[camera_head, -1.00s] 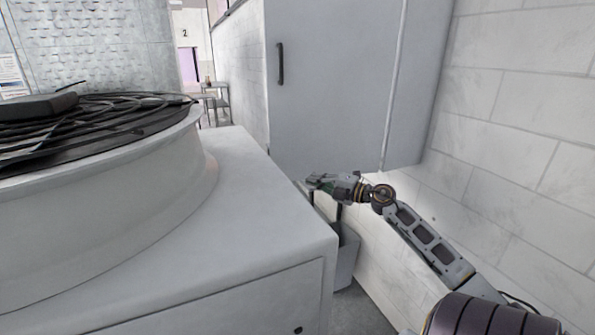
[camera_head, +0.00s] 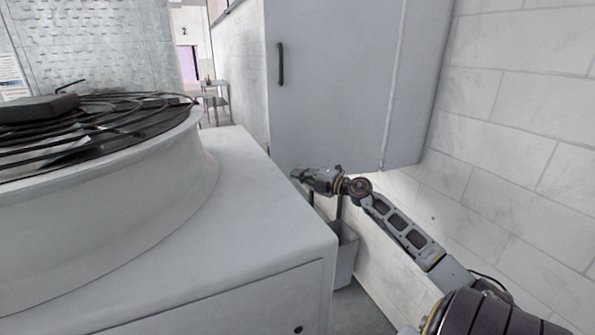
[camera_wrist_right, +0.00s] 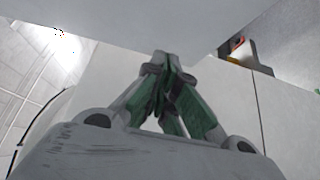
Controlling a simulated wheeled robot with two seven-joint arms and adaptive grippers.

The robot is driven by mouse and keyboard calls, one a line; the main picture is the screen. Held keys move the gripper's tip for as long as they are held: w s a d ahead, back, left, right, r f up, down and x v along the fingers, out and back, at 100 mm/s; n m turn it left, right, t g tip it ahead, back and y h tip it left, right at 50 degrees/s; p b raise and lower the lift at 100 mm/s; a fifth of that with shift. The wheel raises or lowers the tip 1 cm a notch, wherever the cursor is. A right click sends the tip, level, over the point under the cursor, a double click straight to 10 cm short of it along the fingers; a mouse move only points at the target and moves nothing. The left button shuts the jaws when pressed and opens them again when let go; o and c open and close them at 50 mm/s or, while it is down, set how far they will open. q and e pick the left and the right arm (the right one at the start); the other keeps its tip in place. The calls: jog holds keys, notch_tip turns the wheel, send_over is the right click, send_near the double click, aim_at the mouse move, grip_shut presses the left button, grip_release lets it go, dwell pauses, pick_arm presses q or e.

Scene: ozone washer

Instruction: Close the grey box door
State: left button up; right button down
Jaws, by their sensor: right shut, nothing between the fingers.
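The grey box door (camera_head: 330,85) is a tall, flat grey panel with a black vertical handle (camera_head: 281,64) near its left edge. A seam at its right separates it from the grey box's narrower face (camera_head: 418,95) by the tiled wall. How far the door stands open is hard to tell. My right gripper (camera_head: 297,175) is shut and empty near the door's lower left corner; I cannot tell whether it touches. In the right wrist view its green-padded fingers (camera_wrist_right: 163,62) meet under a broad grey surface. My left gripper is not in view.
A white machine (camera_head: 240,225) with a round black-grilled fan housing (camera_head: 110,225) fills the left and front. A grey bin-like container (camera_head: 347,255) stands below my right arm. The tiled wall (camera_head: 510,130) bounds the right. A table (camera_head: 216,100) stands far back.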

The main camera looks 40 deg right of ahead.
aim_at(286, 166)
jog(key=shift+w+d, duration=0.4)
jog(key=shift+w, duration=0.3)
jog(key=shift+w+d, duration=0.35)
jog(key=shift+w, duration=0.3)
jog(key=shift+w+d, duration=0.1)
jog(key=shift+w, duration=0.05)
